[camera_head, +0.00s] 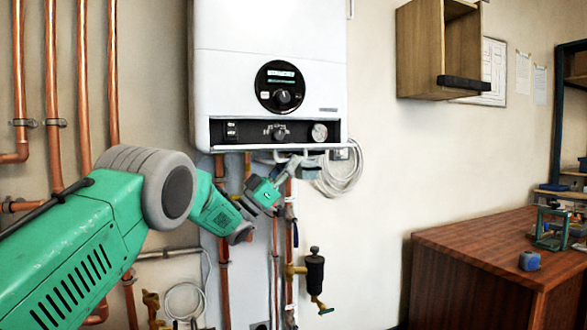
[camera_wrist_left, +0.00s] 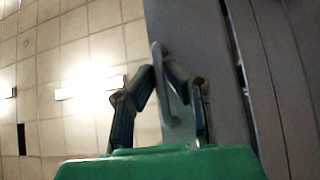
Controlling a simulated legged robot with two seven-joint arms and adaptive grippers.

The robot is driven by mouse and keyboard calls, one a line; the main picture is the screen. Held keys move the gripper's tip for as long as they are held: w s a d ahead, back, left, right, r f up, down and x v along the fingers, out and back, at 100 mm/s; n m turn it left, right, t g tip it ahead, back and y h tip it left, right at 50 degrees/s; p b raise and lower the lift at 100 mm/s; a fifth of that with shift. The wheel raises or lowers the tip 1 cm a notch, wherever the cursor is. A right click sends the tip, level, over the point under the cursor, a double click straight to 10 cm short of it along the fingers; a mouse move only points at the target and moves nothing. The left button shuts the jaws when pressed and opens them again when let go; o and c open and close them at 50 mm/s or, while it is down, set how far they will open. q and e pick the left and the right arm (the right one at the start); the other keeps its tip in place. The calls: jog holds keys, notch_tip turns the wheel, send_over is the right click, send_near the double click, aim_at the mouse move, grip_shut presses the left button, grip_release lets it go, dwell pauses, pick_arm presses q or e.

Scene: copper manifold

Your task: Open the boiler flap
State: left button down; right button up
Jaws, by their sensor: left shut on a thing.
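The white boiler (camera_head: 268,55) hangs on the wall. Its dark control strip (camera_head: 250,132), with a knob and a round gauge, shows along its lower front. A thin pale edge, apparently the flap (camera_head: 235,149), runs along the bottom of this strip; how far the flap is tilted is hard to tell. My left gripper (camera_head: 307,166) is just under the boiler's lower right part. In the left wrist view, my left gripper (camera_wrist_left: 163,72) is shut on a pale loop-shaped handle (camera_wrist_left: 175,112) beside a grey panel (camera_wrist_left: 200,40). My right gripper is not in view.
Copper pipes (camera_head: 83,80) run down the wall on the left and below the boiler. A coiled white cable (camera_head: 340,175) hangs right of my gripper. A black valve (camera_head: 315,270) is below.

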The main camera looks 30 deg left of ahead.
pick_arm(q)
jog(key=shift+a+f+m+g+h+b, duration=0.15)
jog(key=shift+a+m+g+h+b, duration=0.1)
jog(key=shift+m+g+h, duration=0.4)
jog(key=shift+a+f+m+g+h+b, duration=0.2)
jog(key=shift+m+g, duration=0.25)
jog(key=shift+m, duration=0.5)
jog(key=shift+m+h, duration=0.25)
jog(key=shift+m, duration=0.05)
jog(key=shift+r, duration=0.1)
jog(key=c, duration=1.6)
grip_release()
jog(key=shift+c, duration=0.2)
jog(key=v, duration=1.2)
jog(key=shift+a, duration=0.5)
jog(key=shift+d+g, duration=0.15)
jog(key=shift+g, duration=0.15)
